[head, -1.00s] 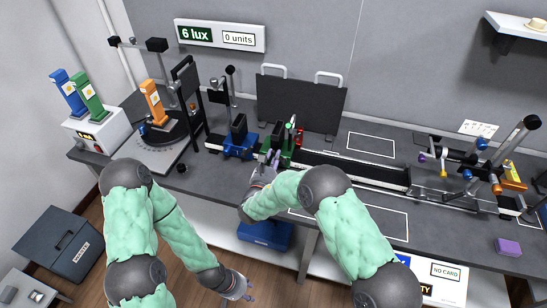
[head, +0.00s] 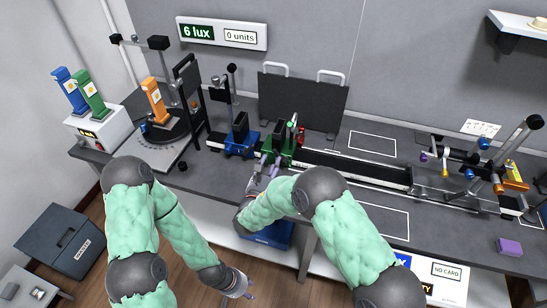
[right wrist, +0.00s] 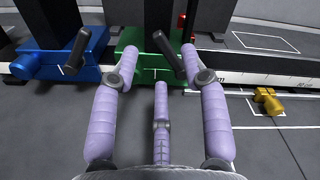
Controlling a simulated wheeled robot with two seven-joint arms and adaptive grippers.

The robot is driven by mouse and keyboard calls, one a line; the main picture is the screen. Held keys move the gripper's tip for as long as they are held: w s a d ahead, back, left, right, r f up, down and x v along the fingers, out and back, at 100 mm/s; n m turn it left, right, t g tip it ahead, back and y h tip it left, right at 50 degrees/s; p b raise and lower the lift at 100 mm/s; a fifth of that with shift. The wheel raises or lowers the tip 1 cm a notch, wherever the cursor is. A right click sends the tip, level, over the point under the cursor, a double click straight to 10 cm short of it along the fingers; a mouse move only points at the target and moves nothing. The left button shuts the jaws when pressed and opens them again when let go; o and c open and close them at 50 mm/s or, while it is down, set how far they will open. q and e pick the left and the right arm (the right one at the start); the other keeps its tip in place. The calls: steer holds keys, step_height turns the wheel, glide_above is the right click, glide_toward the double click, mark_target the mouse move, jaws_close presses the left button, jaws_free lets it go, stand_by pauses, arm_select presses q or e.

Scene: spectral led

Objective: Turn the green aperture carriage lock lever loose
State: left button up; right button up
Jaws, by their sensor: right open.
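The green aperture carriage (head: 281,147) stands on the long rail; its green base (right wrist: 150,66) shows in the right wrist view. A black lever (right wrist: 168,54) on its front slants down to the right. It lies between my two upper fingers, closer to the right one; I cannot tell whether they touch. My right gripper (head: 266,174) is open and empty in front of the carriage; its spread purple fingers (right wrist: 160,68) also show in the right wrist view. My left gripper (head: 246,290) hangs low in front of the bench, too small to read.
A blue carriage (head: 240,143) with a similar black lever (right wrist: 75,52) stands just left of the green one. A yellow knob (right wrist: 267,101) lies right of my fingers. A black panel (head: 300,100) stands behind the rail. The bench front is fairly clear.

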steer(key=v, duration=0.7)
steer(key=shift+s+a, duration=0.1)
steer(key=shift+s, duration=0.15)
stand_by(1.1)
